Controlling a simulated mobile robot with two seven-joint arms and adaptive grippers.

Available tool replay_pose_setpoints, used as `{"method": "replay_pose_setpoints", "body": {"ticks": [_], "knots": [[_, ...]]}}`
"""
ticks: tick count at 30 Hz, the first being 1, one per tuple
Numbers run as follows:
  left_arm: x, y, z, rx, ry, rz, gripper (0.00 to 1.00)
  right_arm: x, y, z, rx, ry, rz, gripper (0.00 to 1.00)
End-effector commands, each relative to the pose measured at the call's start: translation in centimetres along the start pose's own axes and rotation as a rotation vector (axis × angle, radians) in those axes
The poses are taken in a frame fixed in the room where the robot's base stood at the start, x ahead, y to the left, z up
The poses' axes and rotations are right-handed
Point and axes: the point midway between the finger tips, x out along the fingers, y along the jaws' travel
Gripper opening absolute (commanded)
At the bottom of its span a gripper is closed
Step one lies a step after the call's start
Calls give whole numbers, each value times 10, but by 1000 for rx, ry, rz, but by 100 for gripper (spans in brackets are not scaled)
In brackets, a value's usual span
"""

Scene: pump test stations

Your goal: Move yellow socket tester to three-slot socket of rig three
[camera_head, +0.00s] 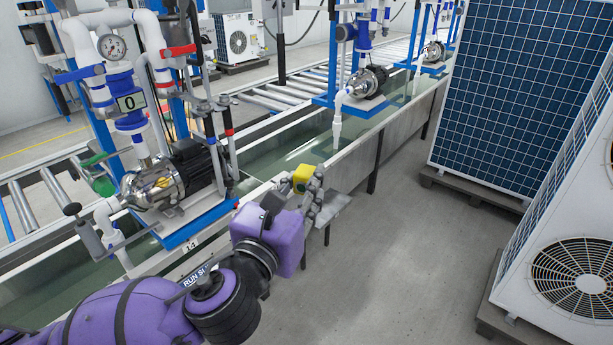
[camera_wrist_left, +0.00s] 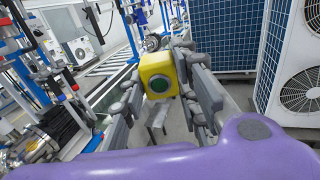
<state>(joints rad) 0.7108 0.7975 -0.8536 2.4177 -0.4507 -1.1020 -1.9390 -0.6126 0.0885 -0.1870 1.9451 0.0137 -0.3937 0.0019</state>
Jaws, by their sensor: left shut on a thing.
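The yellow socket tester (camera_head: 302,178) is a small yellow block. In the left wrist view the yellow socket tester (camera_wrist_left: 158,68) shows a round green face with a dark rim turned to the camera. My left gripper (camera_head: 297,193) is shut on it, with a grey finger on each side. It holds the tester beside the trough's outer wall, near a grey bracket (camera_head: 335,208). The tester's lower part is hidden by the fingers in the head view. I cannot make out a three-slot socket or any rig number. My right gripper is not in view.
A pump rig (camera_head: 170,185) with a gauge and a display reading 0 stands at left on the water trough (camera_head: 352,160). A second pump rig (camera_head: 368,82) and a third (camera_head: 433,52) stand farther along. The floor between is clear.

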Motion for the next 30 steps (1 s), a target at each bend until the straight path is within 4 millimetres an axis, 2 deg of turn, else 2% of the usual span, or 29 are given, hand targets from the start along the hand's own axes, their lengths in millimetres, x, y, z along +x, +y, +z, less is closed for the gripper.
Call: {"method": "replay_pose_setpoints", "body": {"ticks": [20, 30], "knots": [[-15, 13, -40, 0, 1, -535, 0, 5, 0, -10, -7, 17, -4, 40], [-23, 18, -59, -3, 0, -797, 0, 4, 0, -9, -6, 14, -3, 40]]}}
